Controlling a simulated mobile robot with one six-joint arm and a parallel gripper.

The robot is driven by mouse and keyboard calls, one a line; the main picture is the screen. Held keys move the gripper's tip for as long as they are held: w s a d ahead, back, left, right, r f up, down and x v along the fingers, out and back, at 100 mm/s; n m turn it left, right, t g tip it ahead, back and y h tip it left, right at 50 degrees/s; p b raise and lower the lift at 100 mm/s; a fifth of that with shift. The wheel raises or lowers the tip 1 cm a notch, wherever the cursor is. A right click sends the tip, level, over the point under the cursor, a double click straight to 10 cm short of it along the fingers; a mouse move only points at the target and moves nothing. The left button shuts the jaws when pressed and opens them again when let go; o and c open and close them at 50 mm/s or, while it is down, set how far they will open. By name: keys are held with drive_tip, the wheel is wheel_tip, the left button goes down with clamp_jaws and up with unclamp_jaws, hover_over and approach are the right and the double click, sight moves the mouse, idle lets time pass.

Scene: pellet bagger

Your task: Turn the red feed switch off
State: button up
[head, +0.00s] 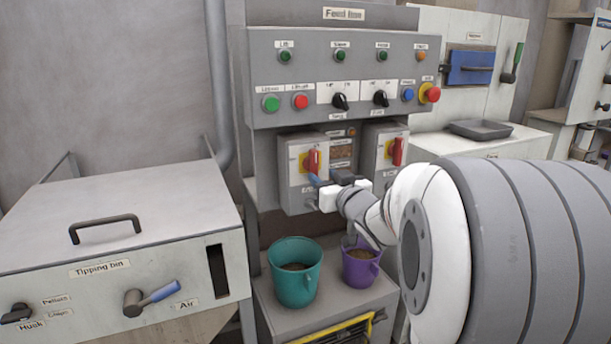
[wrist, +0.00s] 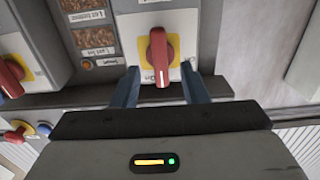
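Two red rotary switches, each on a yellow plate, sit on grey boxes under the panel labelled "Feed line". The left red switch (head: 313,160) has its handle upright in the head view. In the wrist view this switch (wrist: 158,52) points towards my gripper. My gripper (head: 326,178) is in front of and just below it. In the wrist view my blue fingers (wrist: 160,84) are open, one on each side of the handle's end, with gaps showing on both sides. The right red switch (head: 397,152) also shows at the wrist view's left edge (wrist: 10,78). The switch lettering is too small to read surely.
Buttons and black knobs (head: 340,101) fill the panel above. A teal bucket (head: 294,285) and a purple bucket (head: 360,270) stand on the ledge below. The tipping bin (head: 110,250) is at the left. A red stop button (head: 432,94) sticks out at the panel's right.

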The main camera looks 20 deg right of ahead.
sight(316, 170)
drive_tip(key=w, duration=0.5)
drive_tip(key=shift+a, duration=0.2)
drive_tip(key=shift+b, duration=0.3)
drive_tip(key=c, duration=0.6)
